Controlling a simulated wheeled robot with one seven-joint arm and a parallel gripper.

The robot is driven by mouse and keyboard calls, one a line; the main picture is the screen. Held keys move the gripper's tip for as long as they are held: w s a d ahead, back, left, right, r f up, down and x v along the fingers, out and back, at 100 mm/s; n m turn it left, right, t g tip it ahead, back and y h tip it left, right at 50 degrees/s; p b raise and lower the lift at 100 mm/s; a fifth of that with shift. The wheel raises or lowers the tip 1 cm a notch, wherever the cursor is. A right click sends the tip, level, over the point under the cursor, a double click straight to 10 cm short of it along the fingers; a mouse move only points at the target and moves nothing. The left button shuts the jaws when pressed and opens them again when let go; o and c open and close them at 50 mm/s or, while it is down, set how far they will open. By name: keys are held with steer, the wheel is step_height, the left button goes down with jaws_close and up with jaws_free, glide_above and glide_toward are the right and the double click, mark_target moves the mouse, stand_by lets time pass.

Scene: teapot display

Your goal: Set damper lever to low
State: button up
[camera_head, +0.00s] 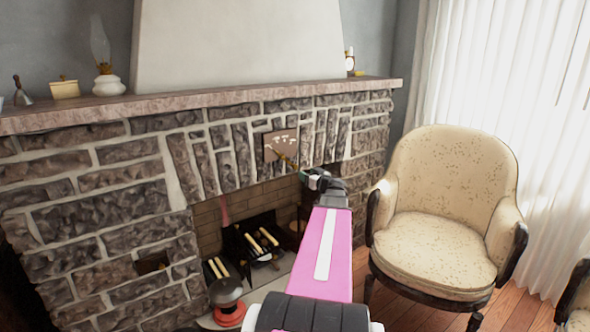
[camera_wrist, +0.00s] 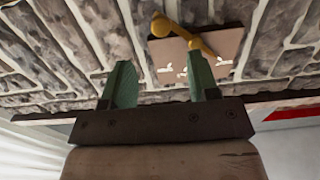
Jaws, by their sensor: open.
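The damper lever (camera_head: 284,158) is a thin brass-coloured arm on a brown plate (camera_head: 292,136) set in the stone front of the fireplace, below the mantel. It slants down to the right in the head view. White marks run along the plate, too small to read. My gripper (camera_head: 304,176) is just below and right of the plate. In the wrist view its green fingers (camera_wrist: 160,64) are apart with nothing between them; the lever appears beyond them. I cannot tell whether they touch it.
The mantel (camera_head: 200,106) juts out above the plate and carries an oil lamp (camera_head: 102,62), a bell (camera_head: 21,92) and a small box (camera_head: 65,88). The firebox with a log grate (camera_head: 258,240) is below. A cream armchair (camera_head: 440,215) stands right of my arm.

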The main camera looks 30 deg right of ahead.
mark_target(296, 168)
steer(key=w, duration=0.6)
steer(key=w+a, duration=0.1)
steer(key=w, duration=0.2)
steer(key=shift+w, duration=0.4)
jaws_close()
steer(key=shift+f, duration=0.1)
steer(key=shift+s+a+f+m, duration=0.1)
steer(key=shift+a+f+m, duration=0.3)
steer(key=shift+m, duration=0.4)
steer(key=shift+s+a+f+m, duration=0.1)
steer(key=shift+a+f+m, duration=0.1)
steer(key=shift+a+m, duration=0.45)
steer(key=shift+a+f+m, duration=0.15)
steer(key=shift+a+m, duration=0.15)
steer(key=shift+m, duration=0.45)
steer(key=shift+a+f+m, duration=0.15)
steer(key=shift+a+m, duration=0.1)
steer(key=shift+m, duration=0.45)
